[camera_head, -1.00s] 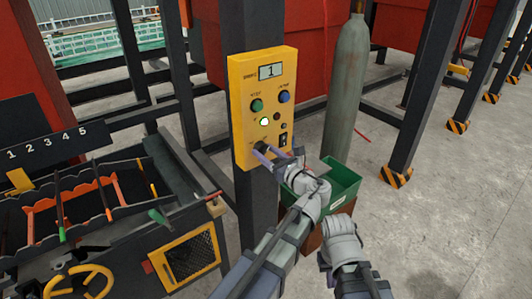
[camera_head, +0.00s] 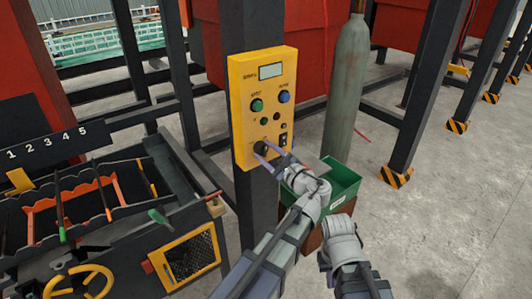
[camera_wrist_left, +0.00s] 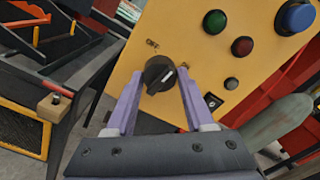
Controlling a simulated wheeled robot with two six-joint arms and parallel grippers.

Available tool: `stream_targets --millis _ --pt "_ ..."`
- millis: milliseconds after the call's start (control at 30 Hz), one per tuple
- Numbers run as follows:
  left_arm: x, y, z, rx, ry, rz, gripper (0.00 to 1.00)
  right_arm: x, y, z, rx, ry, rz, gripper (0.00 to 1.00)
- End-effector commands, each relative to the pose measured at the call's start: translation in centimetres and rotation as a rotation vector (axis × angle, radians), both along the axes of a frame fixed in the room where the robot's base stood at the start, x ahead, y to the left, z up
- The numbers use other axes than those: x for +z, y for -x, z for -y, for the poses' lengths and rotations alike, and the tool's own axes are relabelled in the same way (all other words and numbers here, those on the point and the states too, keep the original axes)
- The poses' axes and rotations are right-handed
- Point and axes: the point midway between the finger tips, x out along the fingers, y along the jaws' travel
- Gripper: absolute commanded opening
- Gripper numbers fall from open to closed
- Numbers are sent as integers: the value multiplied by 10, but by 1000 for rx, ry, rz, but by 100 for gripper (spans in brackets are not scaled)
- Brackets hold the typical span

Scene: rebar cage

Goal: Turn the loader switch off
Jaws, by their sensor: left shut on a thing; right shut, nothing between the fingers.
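The yellow control box (camera_head: 240,110) is on a dark post, with a blank display (camera_head: 271,71). My left gripper (camera_head: 262,150) is shut on the knob, one purple finger on each side; the fingers also show in the left wrist view (camera_wrist_left: 160,78).
Above the knob are a green button (camera_head: 257,105) and a blue button (camera_head: 285,97). A green bin (camera_head: 345,183) and a gas cylinder (camera_head: 346,90) stand to the right. A rebar machine with a yellow handwheel (camera_head: 85,280) is at the left.

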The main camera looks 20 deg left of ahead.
Motion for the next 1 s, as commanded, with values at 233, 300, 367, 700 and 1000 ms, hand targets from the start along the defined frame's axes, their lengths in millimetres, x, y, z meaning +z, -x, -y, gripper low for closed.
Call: stream_targets --millis 233,300,367,700,1000 --pt "0 1 0 0 144 183 0 0 0 0 0 0 0 0" --pt "0 1 0 0 186 236 0 0 0 0 0 0 0 0" --pt "-1 1 0 0 220 280 0 0 0 0 0 0 0 0" --pt "-1 1 0 1 404 514 0 0 0 0 0 0 0 0" --pt "-1 1 0 2 515 656 0 0 0 0 0 0 0 0"
